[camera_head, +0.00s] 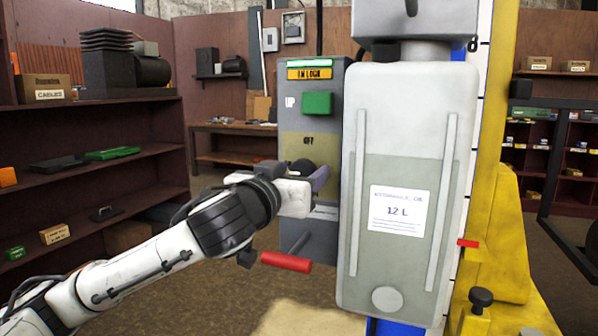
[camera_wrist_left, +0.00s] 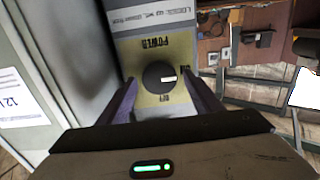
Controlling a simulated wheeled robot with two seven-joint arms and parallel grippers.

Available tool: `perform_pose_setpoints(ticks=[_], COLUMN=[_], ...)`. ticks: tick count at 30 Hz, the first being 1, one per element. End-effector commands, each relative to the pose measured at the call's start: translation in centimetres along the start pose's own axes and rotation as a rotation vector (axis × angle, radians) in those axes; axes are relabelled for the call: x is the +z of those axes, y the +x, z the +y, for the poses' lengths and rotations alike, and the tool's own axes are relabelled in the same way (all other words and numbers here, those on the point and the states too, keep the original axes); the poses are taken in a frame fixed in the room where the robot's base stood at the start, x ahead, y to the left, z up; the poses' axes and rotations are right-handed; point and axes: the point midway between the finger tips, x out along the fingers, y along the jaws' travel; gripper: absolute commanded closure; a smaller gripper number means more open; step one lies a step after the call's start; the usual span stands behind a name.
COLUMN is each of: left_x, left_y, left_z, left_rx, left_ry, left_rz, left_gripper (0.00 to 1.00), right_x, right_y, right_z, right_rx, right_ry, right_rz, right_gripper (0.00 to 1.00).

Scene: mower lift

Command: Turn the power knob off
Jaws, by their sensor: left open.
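The power knob (camera_wrist_left: 160,77) is a round black dial on the yellow panel of a grey control box (camera_head: 325,225). Its white pointer mark faces right in the left wrist view, toward a small label at the panel's edge. An OFF label (camera_wrist_left: 164,97) lies just below the knob there, and POWER is printed above it, upside down. In the head view the knob (camera_head: 302,168) is partly hidden by my gripper. My left gripper (camera_wrist_left: 160,88) is open, its purple fingers on either side of the knob; contact cannot be told. My right gripper is out of view.
A green button (camera_head: 317,103) marked UP sits higher on the box. A red-handled lever (camera_head: 286,262) sticks out below my gripper. A large grey oil tank (camera_head: 408,130) stands close on the right, beside a yellow lift frame (camera_head: 510,220). Shelves (camera_head: 90,175) line the left.

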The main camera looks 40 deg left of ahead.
Motion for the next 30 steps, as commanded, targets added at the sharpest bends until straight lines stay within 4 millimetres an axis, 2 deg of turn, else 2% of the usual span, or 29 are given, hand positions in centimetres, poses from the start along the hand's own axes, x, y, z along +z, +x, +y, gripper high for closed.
perform_pose_setpoints(ticks=[3,4,9,11,20,30], left_x=[0.0,0.0,0.0,0.0,-0.1,-0.2], left_y=[0.0,0.0,0.0,0.0,0.0,0.0], left_z=[0.0,0.0,0.0,0.0,0.0,0.1], left_rx=[0.000,0.000,0.000,0.000,0.000,0.001], left_ry=[0.000,0.000,0.000,0.000,0.038,0.261], left_rz=[0.000,0.000,0.000,0.000,-0.001,-0.003], left_gripper=[0.41,0.44,0.73,0.80,0.80,0.80], right_x=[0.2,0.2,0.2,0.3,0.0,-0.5], right_y=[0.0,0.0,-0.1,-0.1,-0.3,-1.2], right_z=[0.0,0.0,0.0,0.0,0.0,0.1], right_rx=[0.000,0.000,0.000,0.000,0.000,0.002], right_ry=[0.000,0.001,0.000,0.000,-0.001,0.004], right_rz=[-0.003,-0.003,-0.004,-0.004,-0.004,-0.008], right_gripper=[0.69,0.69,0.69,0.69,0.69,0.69])
